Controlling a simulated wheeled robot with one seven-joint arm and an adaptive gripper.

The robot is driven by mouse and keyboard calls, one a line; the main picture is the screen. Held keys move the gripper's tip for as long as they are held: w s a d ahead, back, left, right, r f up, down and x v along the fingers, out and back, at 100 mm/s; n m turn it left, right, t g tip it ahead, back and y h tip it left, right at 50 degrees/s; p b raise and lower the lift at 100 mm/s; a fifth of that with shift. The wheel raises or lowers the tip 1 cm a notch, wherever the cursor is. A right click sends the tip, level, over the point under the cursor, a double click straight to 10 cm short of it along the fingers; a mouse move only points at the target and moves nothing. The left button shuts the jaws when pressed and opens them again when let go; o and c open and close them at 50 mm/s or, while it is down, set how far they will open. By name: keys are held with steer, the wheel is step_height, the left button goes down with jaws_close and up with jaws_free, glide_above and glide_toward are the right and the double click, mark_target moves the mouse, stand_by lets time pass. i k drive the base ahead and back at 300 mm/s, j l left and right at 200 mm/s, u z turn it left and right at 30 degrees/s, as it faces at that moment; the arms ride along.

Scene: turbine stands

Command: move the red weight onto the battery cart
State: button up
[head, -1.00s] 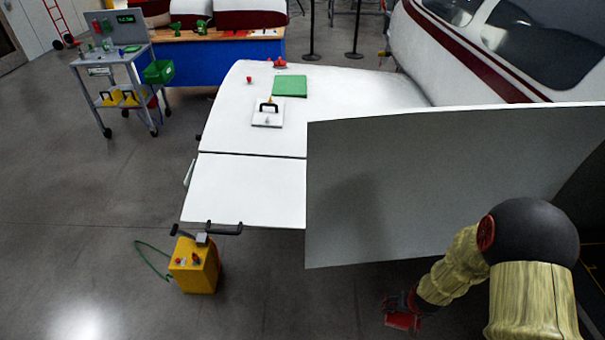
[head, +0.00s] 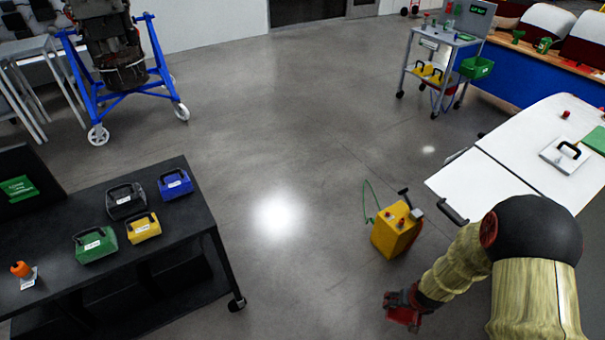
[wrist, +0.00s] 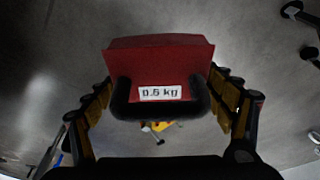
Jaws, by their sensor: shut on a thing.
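The red weight (wrist: 160,62) hangs in my gripper in the wrist view, with a label reading 0.5 kg and a black handle. My gripper (wrist: 165,100) is shut on it, with a finger at each side. In the head view the weight (head: 402,313) shows small and dark red below my gripper (head: 410,295), above the floor. The yellow box-shaped unit with red terminals, which I take as the battery cart (head: 392,235), stands on the floor beyond and slightly left of my gripper. It has a dark handle and a green cable.
A black table (head: 190,225) at left holds green, black, yellow and blue weights. A grey tool cart (head: 425,50) and a blue engine stand (head: 160,75) are farther back. The middle floor is clear.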

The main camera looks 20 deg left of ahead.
mark_target(173, 209)
steer(key=j+u, duration=0.2)
steer(key=u, duration=0.2)
steer(key=j+u, duration=0.25)
steer(key=u, duration=0.15)
steer(key=i+j+u, duration=0.1)
steer(key=u, duration=0.3)
steer(key=i+j+u, duration=0.1)
steer(key=j+u, duration=0.15)
steer(key=u, duration=0.15)
